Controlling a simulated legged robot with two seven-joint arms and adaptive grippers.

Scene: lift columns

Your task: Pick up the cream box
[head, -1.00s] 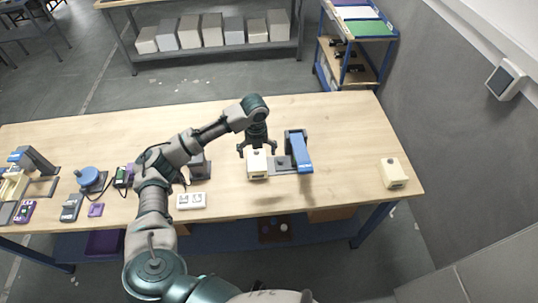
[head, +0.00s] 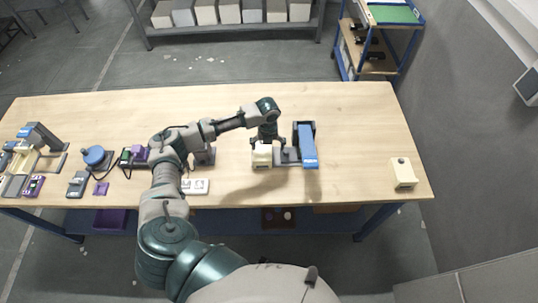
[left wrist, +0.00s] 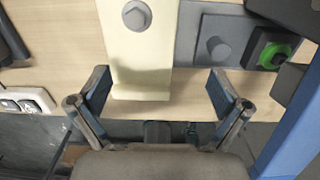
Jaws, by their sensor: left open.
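A cream box (head: 262,157) with a grey knob on top stands on the table beside a grey and blue device. My left gripper (head: 267,142) is open and points down right at this box, partly hiding its far side. In the left wrist view the cream box (left wrist: 140,62) reaches down between the two spread fingers of the left gripper (left wrist: 159,85). The left finger is close to its edge; there is a wider gap to the right finger. I cannot tell whether either touches. A second cream box (head: 403,173) stands alone at the table's right end. My right gripper is not in view.
The blue-topped device (head: 306,147) and its grey plate (left wrist: 213,42) stand just right of the near cream box. A white switch panel (head: 195,186) lies to its left. Several devices crowd the table's left end. The wooden table (head: 355,130) is clear between the blue device and the right-hand box.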

